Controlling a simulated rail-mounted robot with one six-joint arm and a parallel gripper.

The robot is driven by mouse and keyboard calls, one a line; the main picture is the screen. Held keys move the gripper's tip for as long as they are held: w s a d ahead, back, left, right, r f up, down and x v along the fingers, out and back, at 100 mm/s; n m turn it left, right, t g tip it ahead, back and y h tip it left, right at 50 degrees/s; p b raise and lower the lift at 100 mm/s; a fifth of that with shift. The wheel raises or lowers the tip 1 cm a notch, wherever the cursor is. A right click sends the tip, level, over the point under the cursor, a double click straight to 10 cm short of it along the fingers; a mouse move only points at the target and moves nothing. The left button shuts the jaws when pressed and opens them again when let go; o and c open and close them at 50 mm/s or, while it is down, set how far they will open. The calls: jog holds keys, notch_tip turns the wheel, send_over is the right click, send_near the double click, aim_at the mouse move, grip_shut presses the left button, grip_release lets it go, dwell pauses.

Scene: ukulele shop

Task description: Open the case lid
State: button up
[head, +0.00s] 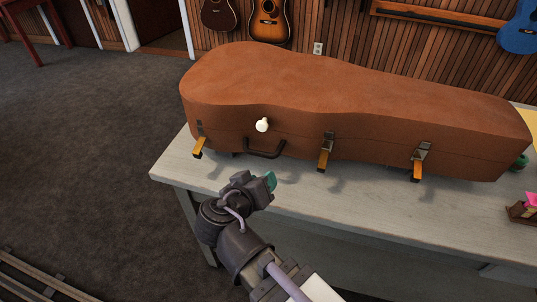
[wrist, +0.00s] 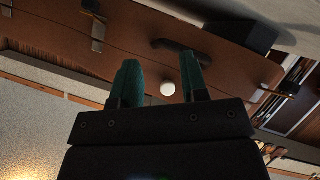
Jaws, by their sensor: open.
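The brown instrument case (head: 340,95) lies on the table with its lid down. A round white knob (head: 262,125) sticks out from the lid's front side, above a dark handle (head: 265,152). Several latches with orange-yellow tabs, such as the middle latch (head: 325,152), stick out along the front. My gripper (head: 268,182) is in front of the case, below and apart from the knob, open and empty. In the wrist view, the knob (wrist: 168,88) shows between the two teal fingers of my gripper (wrist: 162,70), beyond them.
The pale table (head: 350,205) has clear room along its front edge. A small wooden holder with pink and yellow pieces (head: 522,212) stands at the right, near a green object (head: 520,162). Guitars hang on the back wall.

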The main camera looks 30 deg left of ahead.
aim_at(261, 127)
jog(key=a+r+m+t+y, duration=0.4)
jog(key=r, duration=0.2)
jog(key=x, duration=1)
jog(key=shift+w+d+r+p, duration=0.2)
jog(key=shift+d+p, duration=0.05)
jog(key=shift+p, duration=0.1)
jog(key=shift+c, duration=0.4)
grip_shut()
